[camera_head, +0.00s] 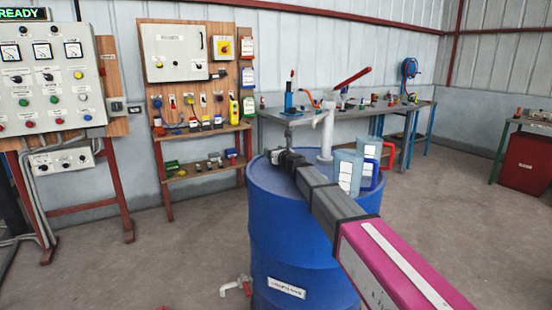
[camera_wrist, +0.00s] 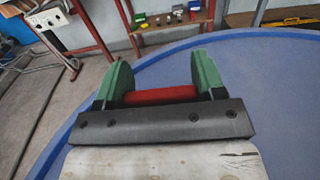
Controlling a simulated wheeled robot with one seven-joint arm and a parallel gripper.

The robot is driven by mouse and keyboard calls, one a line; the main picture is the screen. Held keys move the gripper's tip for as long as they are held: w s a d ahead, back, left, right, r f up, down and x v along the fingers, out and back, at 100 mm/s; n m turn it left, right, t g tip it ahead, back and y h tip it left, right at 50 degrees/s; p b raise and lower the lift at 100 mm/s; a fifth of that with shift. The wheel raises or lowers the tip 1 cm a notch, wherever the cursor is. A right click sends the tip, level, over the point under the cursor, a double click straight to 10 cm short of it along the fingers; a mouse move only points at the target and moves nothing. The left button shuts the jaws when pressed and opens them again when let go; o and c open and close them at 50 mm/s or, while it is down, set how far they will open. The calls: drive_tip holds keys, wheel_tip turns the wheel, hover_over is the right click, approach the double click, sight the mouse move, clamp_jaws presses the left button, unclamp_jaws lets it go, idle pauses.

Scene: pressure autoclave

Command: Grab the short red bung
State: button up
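The short red bung (camera_wrist: 163,95) shows in the wrist view as a small red cylinder lying crosswise between the two green finger pads, close in front of my gripper's dark palm bar. My gripper (camera_wrist: 163,78) has a pad against each end of the bung, so it looks shut on it. In the head view my gripper (camera_head: 279,156) is over the top of the blue barrel (camera_head: 284,225), near its left side. The bung cannot be made out there.
A hand pump (camera_head: 326,130) with a red lever and two pale blue jugs (camera_head: 348,170) stand on the barrel top. A tap (camera_head: 236,285) sticks out low at the left. Shelves (camera_head: 205,170) and a workbench (camera_head: 385,108) stand behind. Floor is clear at right.

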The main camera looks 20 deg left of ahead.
drive_tip(key=shift+c, duration=1.4)
drive_tip(key=shift+r, duration=0.1)
